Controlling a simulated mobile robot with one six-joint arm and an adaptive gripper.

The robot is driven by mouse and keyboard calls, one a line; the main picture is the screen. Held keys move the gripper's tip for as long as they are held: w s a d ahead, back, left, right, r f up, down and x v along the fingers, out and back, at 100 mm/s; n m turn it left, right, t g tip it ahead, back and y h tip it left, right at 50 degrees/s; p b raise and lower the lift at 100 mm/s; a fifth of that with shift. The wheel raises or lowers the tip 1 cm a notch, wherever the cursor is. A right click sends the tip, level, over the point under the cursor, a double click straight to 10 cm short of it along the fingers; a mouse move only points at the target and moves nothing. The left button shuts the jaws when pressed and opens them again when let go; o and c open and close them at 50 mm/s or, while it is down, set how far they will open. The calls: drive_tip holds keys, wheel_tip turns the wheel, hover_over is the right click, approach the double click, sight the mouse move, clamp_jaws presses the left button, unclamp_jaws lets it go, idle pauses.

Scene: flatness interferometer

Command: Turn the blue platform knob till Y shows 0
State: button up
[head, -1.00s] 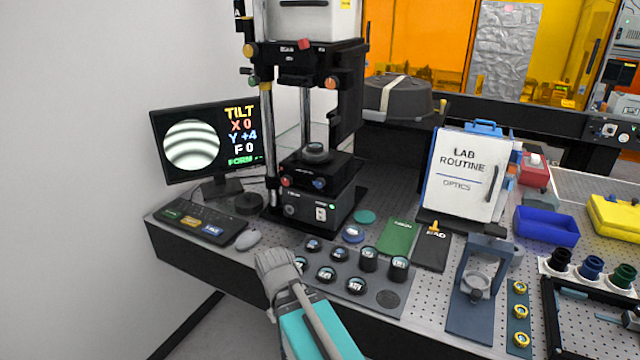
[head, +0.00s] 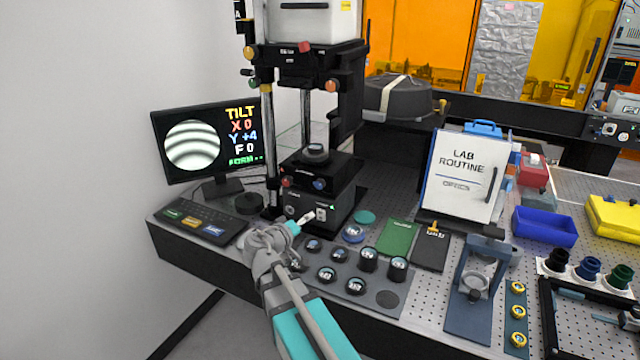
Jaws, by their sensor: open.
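The blue platform knob (head: 320,184) is on the front of the black platform of the interferometer (head: 330,166), to the right of a red knob (head: 287,182). The monitor (head: 205,140) shows round fringes and the readings X 0, Y +4 and F 0. My gripper (head: 305,222) is open and empty, in front of the interferometer's base. It is below and slightly left of the blue knob and apart from it. The fingers are small in this view, and the wrist hides the mouse's place on the bench.
A keyboard (head: 200,226) lies at the left. A dark tray (head: 390,299) with several lenses stands right of my arm. Orange and green knobs sit higher on the instrument column.

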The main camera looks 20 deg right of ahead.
sight(318, 185)
drive_tip(key=w+r+t, duration=0.1)
drive_tip(key=r, duration=0.1)
drive_tip(key=w+a+r+n+t+h, duration=0.1)
drive_tip(key=r, duration=0.1)
drive_tip(key=shift+w+a, duration=0.1)
drive_tip(key=shift+w, duration=0.1)
drive_tip(key=x, duration=1.3)
drive_tip(key=shift+w+d+r, duration=0.15)
drive_tip(key=shift+w+d, duration=0.15)
drive_tip(key=c, duration=1.1)
drive_tip(key=shift+d, duration=0.2)
drive_tip(key=shift+a, duration=0.15)
